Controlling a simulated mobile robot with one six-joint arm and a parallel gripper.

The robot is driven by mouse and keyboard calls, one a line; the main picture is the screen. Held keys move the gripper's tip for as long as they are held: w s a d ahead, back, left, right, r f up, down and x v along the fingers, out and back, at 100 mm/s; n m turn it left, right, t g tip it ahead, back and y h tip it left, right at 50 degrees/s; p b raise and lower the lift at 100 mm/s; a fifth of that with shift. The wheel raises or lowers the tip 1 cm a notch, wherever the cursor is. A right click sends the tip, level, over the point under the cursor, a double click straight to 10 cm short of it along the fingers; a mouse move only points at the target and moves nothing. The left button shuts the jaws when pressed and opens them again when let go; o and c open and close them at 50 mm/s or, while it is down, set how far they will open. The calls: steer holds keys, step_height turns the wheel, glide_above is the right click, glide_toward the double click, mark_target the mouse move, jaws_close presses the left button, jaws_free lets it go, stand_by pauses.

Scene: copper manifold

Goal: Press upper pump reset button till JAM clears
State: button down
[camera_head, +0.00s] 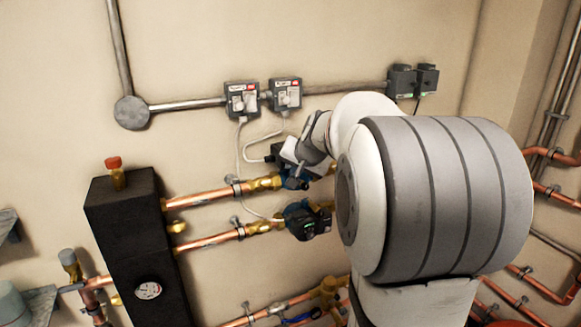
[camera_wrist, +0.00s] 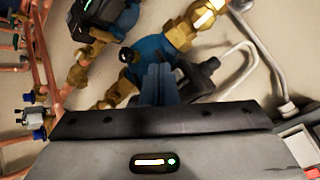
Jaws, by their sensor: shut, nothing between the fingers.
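The upper pump has a blue body (camera_head: 291,180) on the upper copper pipe, partly covered by my gripper in the head view. My gripper (camera_head: 299,172) is shut and empty, with its fingertips at the front of this pump; I cannot tell whether they touch it. In the wrist view the shut fingers (camera_wrist: 159,82) point at the blue pump body (camera_wrist: 150,48), with a black part (camera_wrist: 197,76) beside them. The reset button and any JAM sign cannot be made out. The lower pump (camera_head: 308,221) has a black head with a small green light; it also shows in the wrist view (camera_wrist: 95,18).
Two switch boxes (camera_head: 242,99) (camera_head: 286,94) hang above the pumps, with pale cables running down. A black block (camera_head: 125,235) with a gauge (camera_head: 148,290) stands left. Copper pipes (camera_head: 205,240) run close by. My arm hides much of the right side.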

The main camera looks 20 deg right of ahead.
steer(key=shift+w, duration=0.1)
steer(key=shift+w, duration=0.3)
steer(key=shift+w, duration=0.45)
stand_by(0.7)
steer(key=shift+s, duration=0.15)
steer(key=shift+s+b, duration=0.45)
steer(key=shift+s, duration=0.25)
steer(key=s+b, duration=0.2)
steer(key=s, duration=0.3)
steer(key=shift+d+b, duration=0.1)
steer(key=shift+b, duration=0.25)
